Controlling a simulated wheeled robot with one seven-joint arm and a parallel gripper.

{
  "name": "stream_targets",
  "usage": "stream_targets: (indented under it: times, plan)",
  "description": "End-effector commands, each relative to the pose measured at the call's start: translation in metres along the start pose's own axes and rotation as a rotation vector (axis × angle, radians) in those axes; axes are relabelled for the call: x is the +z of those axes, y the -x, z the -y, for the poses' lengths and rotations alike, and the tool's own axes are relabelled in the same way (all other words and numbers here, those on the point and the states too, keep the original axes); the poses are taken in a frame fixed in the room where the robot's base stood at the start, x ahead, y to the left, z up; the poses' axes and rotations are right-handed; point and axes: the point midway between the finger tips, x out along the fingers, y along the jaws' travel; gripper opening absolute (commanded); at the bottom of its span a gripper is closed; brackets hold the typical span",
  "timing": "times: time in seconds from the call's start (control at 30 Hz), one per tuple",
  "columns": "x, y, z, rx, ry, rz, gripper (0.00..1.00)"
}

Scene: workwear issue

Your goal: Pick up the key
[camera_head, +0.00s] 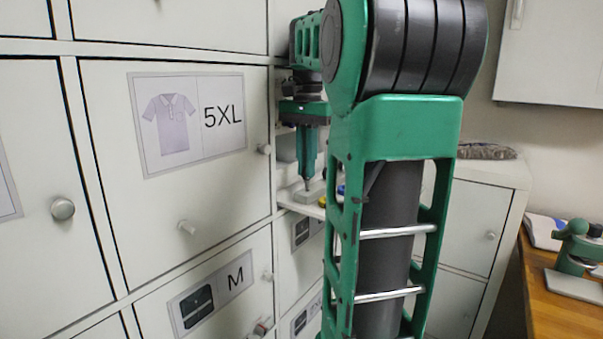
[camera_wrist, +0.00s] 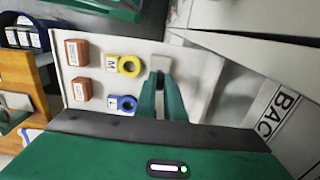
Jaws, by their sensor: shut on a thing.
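My gripper (camera_wrist: 161,78) points down over a white shelf (camera_wrist: 200,75) in an open compartment, and its green fingers are close together. It also shows in the head view (camera_head: 307,183), partly beside my own arm. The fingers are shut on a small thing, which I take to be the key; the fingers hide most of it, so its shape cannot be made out. A small light grey piece (camera_wrist: 159,62) shows just past the fingertips. In the head view a grey block (camera_head: 309,193) lies on the shelf under the fingertips.
A yellow ring tag marked M (camera_wrist: 128,65) and a blue ring tag (camera_wrist: 127,104) lie left of the fingers in the wrist view. Two orange-red labelled blocks (camera_wrist: 77,53) lie further left. The 5XL locker door (camera_head: 190,215) stands close beside the gripper. A wooden desk (camera_head: 560,305) is at right.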

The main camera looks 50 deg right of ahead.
Motion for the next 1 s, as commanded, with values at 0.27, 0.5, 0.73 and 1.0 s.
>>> stream_targets:
  times: [0.27, 0.5, 0.73, 1.0]
  plan:
    - [0.011, 0.014, -0.014, -0.003, 0.000, 0.000, 0.00]
    - [0.046, 0.013, -0.055, -0.005, -0.002, -0.002, 0.00]
    - [0.081, 0.012, -0.098, -0.004, -0.004, -0.002, 0.00]
    - [0.108, 0.012, -0.128, -0.003, -0.002, -0.002, 0.00]
